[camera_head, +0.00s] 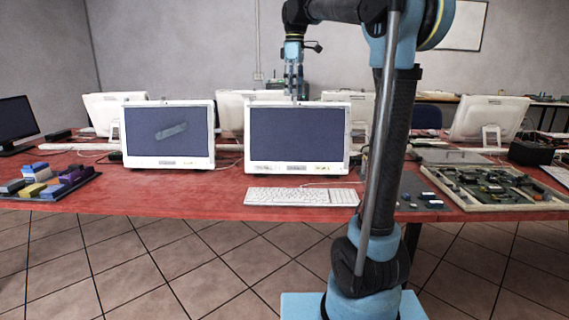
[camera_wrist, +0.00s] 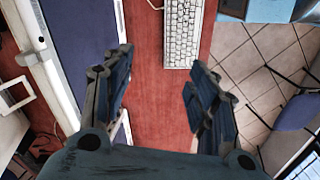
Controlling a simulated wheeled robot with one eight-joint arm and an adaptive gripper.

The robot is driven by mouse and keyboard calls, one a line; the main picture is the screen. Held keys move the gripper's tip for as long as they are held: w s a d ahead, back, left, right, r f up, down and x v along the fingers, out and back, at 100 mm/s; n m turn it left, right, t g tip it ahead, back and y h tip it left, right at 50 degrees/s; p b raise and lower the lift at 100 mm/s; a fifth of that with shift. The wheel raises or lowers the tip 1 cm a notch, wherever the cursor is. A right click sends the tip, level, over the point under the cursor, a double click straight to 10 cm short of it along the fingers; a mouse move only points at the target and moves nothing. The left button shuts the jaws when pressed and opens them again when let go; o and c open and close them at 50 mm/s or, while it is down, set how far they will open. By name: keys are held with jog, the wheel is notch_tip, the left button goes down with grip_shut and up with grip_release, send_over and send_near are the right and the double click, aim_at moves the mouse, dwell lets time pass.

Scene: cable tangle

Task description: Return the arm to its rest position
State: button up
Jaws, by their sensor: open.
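My gripper (camera_head: 294,82) hangs from the end of my raised arm in the head view, above and behind the right of the two front monitors. In the wrist view my gripper (camera_wrist: 157,88) shows two dark fingers spread wide apart, with nothing between them but red table top below. My arm rises from the blue base at the front and bends over the table.
The red table (camera_head: 200,195) holds two front monitors (camera_head: 168,134) (camera_head: 297,137) and a white keyboard (camera_head: 301,196). A circuit board tray (camera_head: 459,200) lies at the right and a tray of coloured blocks (camera_head: 75,188) at the left. More monitors stand behind. Tiled floor is clear in front.

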jog(key=s+d+f+m+t, duration=0.1)
jog(key=s+d+f+m, duration=0.4)
jog(key=s+f, duration=0.5)
jog(key=s+d+f+m, duration=0.4)
jog(key=s+f, duration=0.7)
jog(key=f, duration=0.4)
jog(key=s+d+f+m+t, duration=0.1)
jog(key=s+d+f+m, duration=0.4)
jog(key=s+f, duration=0.6)
notch_tip(320, 180, down, 3)
jog(key=shift+s+d+r+m+t, duration=0.15)
jog(key=shift+d+m+t, duration=0.15)
jog(key=shift+d, duration=0.65)
jog(key=shift+w+f, duration=0.25)
jog(key=shift+w, duration=0.3)
jog(key=shift+s, duration=0.1)
jog(key=c, duration=0.5)
jog(key=shift+a, duration=0.15)
